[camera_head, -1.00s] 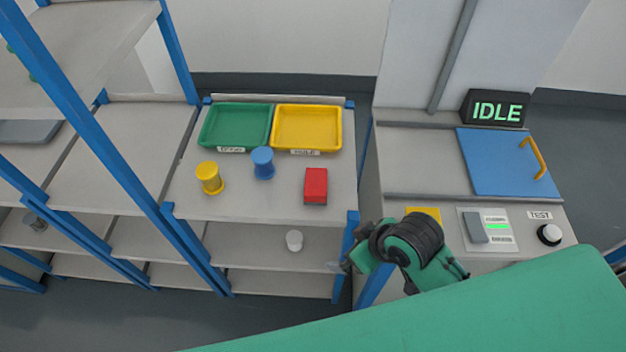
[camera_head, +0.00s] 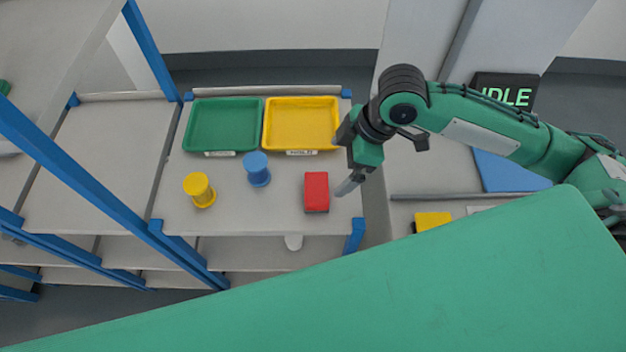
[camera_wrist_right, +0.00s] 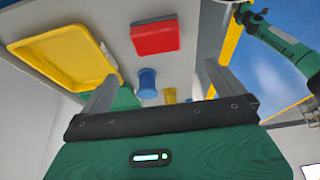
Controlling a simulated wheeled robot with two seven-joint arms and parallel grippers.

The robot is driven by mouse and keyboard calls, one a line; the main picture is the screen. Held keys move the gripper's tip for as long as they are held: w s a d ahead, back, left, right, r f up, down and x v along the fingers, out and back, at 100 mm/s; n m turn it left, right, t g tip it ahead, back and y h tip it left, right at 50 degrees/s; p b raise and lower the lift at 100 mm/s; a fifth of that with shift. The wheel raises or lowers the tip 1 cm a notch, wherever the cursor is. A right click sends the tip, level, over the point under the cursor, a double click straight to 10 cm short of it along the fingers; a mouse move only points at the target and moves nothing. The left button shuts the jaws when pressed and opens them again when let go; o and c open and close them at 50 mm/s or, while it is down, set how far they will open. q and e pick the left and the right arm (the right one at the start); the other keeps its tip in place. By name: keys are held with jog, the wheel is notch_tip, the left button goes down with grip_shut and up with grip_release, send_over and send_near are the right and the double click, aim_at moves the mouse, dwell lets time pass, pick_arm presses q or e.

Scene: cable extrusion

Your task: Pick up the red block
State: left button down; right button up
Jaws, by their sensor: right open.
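The red block (camera_head: 316,192) lies on the grey shelf top, in front of the yellow tray. It also shows in the right wrist view (camera_wrist_right: 155,37), beyond the fingers and toward the top. My right gripper (camera_head: 348,184) hangs just right of the red block, above the shelf's right edge and apart from the block. In the right wrist view its two fingers (camera_wrist_right: 160,88) are spread wide with nothing between them at their tips. My left gripper is not in view.
A blue spool (camera_head: 257,170) and a yellow spool (camera_head: 200,190) stand left of the block. A green tray (camera_head: 188,140) and a yellow tray (camera_head: 267,130) sit behind. A machine with an IDLE sign (camera_head: 505,92) stands at right, partly hidden by my arm.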

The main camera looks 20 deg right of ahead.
aim_at(317, 188)
jog(key=x, duration=0.7)
jog(key=shift+w+f, duration=0.1)
jog(key=shift+f, duration=0.25)
jog(key=shift+a+f, duration=0.15)
jog(key=shift+f, duration=0.3)
jog(key=p+x, duration=0.1)
jog(key=x, duration=0.3)
jog(key=shift+w+f, duration=0.2)
jog(key=shift+f, duration=0.15)
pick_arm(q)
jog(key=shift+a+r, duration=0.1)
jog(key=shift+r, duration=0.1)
pick_arm(e)
jog(key=c, duration=0.9)
